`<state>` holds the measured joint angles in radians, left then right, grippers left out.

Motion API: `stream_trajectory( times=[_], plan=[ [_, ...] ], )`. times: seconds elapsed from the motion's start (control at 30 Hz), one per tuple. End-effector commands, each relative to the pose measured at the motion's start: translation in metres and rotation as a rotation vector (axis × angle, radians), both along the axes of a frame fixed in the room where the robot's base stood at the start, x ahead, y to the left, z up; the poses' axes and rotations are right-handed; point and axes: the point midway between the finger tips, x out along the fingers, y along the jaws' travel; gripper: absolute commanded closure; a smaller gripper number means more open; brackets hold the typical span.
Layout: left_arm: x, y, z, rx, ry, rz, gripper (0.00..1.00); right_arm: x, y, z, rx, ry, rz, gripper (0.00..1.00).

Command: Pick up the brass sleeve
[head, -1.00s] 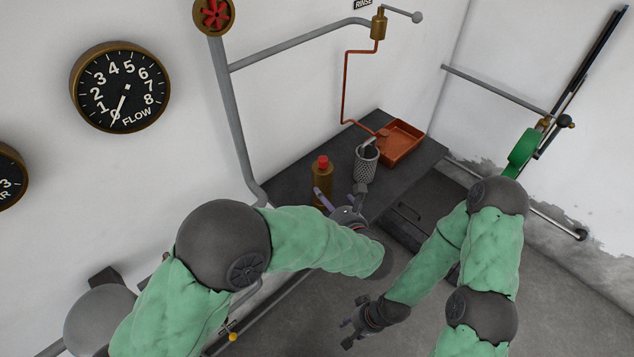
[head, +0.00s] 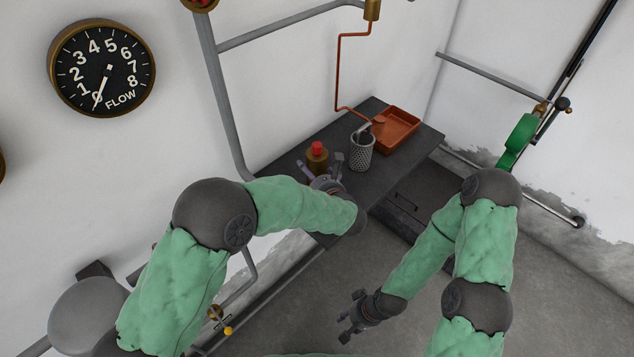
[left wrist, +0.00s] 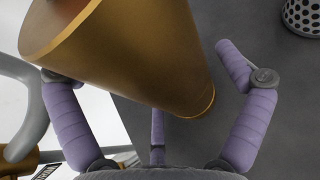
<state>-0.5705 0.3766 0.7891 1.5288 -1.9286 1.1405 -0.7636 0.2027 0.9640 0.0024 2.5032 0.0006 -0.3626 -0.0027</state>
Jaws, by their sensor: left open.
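The brass sleeve (head: 317,162) stands on the dark bench with a red top (head: 317,148) showing above it. In the left wrist view the brass sleeve (left wrist: 140,50) fills the upper left, large and close, with its rim by the bench. My left gripper (head: 322,172) is open beside it in the head view. In the left wrist view its purple fingers (left wrist: 155,115) are spread on either side of the sleeve's lower part, and I cannot tell whether they touch it. My right gripper (head: 345,318) hangs empty over the floor, its fingers apart.
A perforated metal cup (head: 361,152) with something grey in it stands right of the sleeve. An orange tray (head: 397,132) lies behind it on the dark bench (head: 400,168). A grey pipe (head: 222,110) runs down the wall at the left.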

Motion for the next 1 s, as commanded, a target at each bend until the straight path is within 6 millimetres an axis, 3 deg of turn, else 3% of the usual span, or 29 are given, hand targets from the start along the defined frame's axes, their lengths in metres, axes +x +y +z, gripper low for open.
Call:
stream_trajectory(
  times=[0.17, 0.27, 0.47, 0.5, 0.83, 1.0],
  plan=[
    [0.001, 0.000, 0.001, -0.001, -0.001, -0.001, 0.00, 0.000, 0.000, 0.001, 0.000, 0.000, 0.000, 0.60],
    [0.001, 0.000, 0.001, -0.001, -0.001, -0.001, 0.23, 0.000, 0.000, 0.001, 0.000, 0.000, 0.000, 0.60],
    [0.001, 0.000, 0.001, -0.001, 0.000, -0.001, 0.79, 0.000, 0.000, 0.001, 0.000, 0.000, 0.000, 0.60],
    [0.001, 0.000, 0.001, -0.001, 0.000, -0.001, 0.82, 0.000, 0.000, 0.001, 0.000, 0.000, 0.000, 0.60],
    [0.001, 0.000, 0.006, -0.003, -0.004, 0.000, 0.82, 0.000, 0.000, 0.003, 0.000, 0.000, 0.000, 0.60],
    [0.002, 0.000, 0.024, -0.004, -0.008, 0.000, 0.82, 0.000, 0.000, 0.012, 0.000, 0.000, 0.000, 0.60]
  ],
)
